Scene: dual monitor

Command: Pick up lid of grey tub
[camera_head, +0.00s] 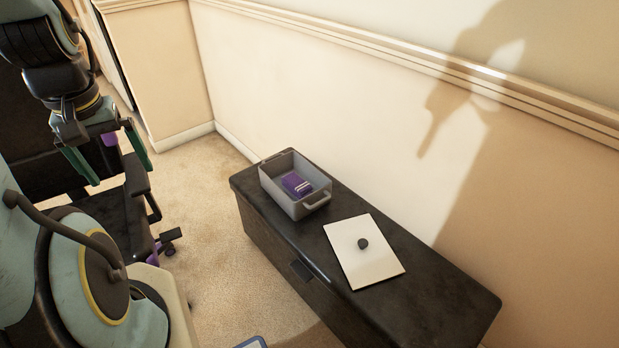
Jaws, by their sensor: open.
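The lid (350,268) is a flat white rectangle with a dark round knob (363,243) at its middle. It lies flat on the dark chest, to the right of and nearer than the grey tub (304,207). The tub is uncovered, with a handle on its near right end and a purple item (297,184) inside. My gripper (112,172) is at the upper left with its two green fingers apart and pointing down. It is empty and well away from the lid and tub.
The dark chest (440,300) stands along the cream wall (300,90), with bare top to the right of the lid. A dark office chair (140,215) with purple parts stands behind my arm at left. Carpet (205,230) is clear between chair and chest.

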